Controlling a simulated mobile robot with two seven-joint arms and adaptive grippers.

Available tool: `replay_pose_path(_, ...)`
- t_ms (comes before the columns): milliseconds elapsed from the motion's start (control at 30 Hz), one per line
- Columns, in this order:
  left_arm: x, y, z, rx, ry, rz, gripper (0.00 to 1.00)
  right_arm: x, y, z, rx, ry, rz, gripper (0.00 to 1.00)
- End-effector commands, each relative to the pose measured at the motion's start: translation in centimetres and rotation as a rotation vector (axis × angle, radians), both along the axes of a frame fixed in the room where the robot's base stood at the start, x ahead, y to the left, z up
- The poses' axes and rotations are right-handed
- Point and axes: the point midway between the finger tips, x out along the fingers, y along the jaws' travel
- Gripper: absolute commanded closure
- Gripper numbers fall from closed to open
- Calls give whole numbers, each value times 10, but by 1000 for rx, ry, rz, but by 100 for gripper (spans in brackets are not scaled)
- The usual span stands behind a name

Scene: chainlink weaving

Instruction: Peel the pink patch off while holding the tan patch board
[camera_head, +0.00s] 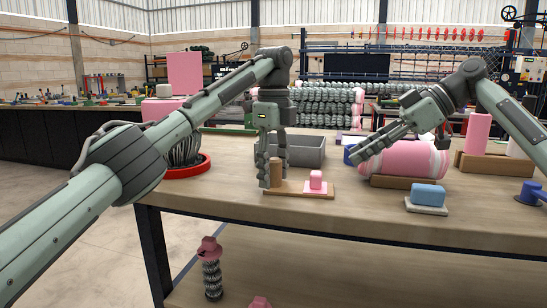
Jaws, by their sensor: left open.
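The tan patch board (299,195) lies flat near the front edge of the wooden table. The pink patch (316,183), with a small raised pink block, sits on its right part. A brown upright post (277,173) stands at its left end. My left gripper (270,184) is open and points down at that left end, its fingers beside the post; contact is unclear. My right gripper (357,158) is up and to the right of the pink patch, apart from it, with fingers pointing down-left in front of a pink roll. Its finger gap is not clear.
The pink roll (410,160) lies on a brown cradle at the right. A blue block on a pale base (428,195) sits in front of it. A grey bin (300,150) stands behind the board, and a red round tray (190,168) at the left. Table room is free left of the board.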

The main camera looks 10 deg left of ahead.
Motion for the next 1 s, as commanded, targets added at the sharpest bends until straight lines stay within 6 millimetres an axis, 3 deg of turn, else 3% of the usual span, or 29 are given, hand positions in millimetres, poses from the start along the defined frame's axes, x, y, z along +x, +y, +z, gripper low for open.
replay_pose_path(333,0,0,-4,1,-1,1,52,0,0,0,0,0,0,66)
replay_pose_path(733,0,0,-4,1,0,0,100,0,0,0,0,0,0,66)
replay_pose_path(767,0,0,-4,1,0,0,100,0,0,0,0,0,0,66)
replay_pose_path(800,0,0,-4,1,0,0,73,0,0,0,0,0,0,66)
replay_pose_path(867,0,0,-4,1,0,0,65,0,0,0,0,0,0,66)
replay_pose_path(1000,0,0,-4,1,0,0,65,0,0,0,0,0,0,66)
